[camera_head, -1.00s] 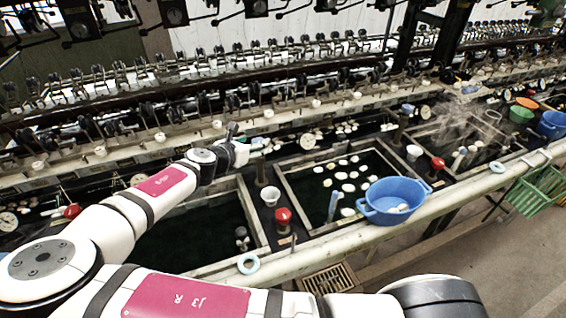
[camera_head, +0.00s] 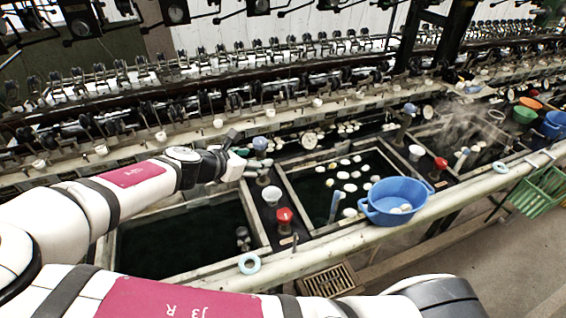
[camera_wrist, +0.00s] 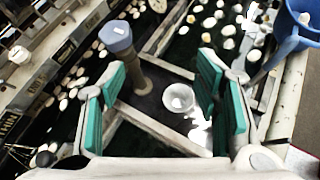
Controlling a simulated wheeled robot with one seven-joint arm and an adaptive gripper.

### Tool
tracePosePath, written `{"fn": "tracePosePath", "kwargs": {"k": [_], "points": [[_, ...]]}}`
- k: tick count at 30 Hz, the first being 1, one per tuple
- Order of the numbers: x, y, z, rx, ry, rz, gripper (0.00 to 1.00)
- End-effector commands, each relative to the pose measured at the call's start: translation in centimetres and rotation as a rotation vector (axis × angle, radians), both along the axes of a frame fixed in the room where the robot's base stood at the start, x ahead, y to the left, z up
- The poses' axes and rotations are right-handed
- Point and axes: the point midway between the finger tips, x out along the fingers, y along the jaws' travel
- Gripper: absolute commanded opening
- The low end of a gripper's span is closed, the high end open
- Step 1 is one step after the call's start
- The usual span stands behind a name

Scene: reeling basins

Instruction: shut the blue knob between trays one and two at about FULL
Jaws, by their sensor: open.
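The blue knob (camera_head: 260,143) caps a grey post between two dark water trays, behind a white cup and a red knob. In the wrist view the blue knob (camera_wrist: 116,36) shows from above, on its upright post. My gripper (camera_head: 241,162) is just left of the post in the head view. In the wrist view my gripper (camera_wrist: 163,72) is open, its green-padded fingers apart and empty. The knob lies beyond the left finger's tip, apart from the pads as far as I can see. Its setting marks are not readable.
The red knob (camera_head: 284,216) and white cup (camera_head: 271,195) stand on the same divider. The right tray holds several pale cocoons (camera_head: 352,187). A blue basin (camera_head: 395,200) sits on the front rail. Reeling machinery runs along the back.

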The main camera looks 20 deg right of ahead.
Motion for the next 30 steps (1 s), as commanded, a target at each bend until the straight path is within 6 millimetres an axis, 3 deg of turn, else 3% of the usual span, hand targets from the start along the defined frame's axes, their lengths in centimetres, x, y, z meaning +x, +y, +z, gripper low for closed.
{"fn": "tracePosePath", "kwargs": {"k": [12,30], "points": [[-3.8,-3.0,-1.8,0.282,-0.004,-0.29,0.57],[-8.4,-3.5,-0.9,0.632,-0.035,-0.661,0.57]]}}
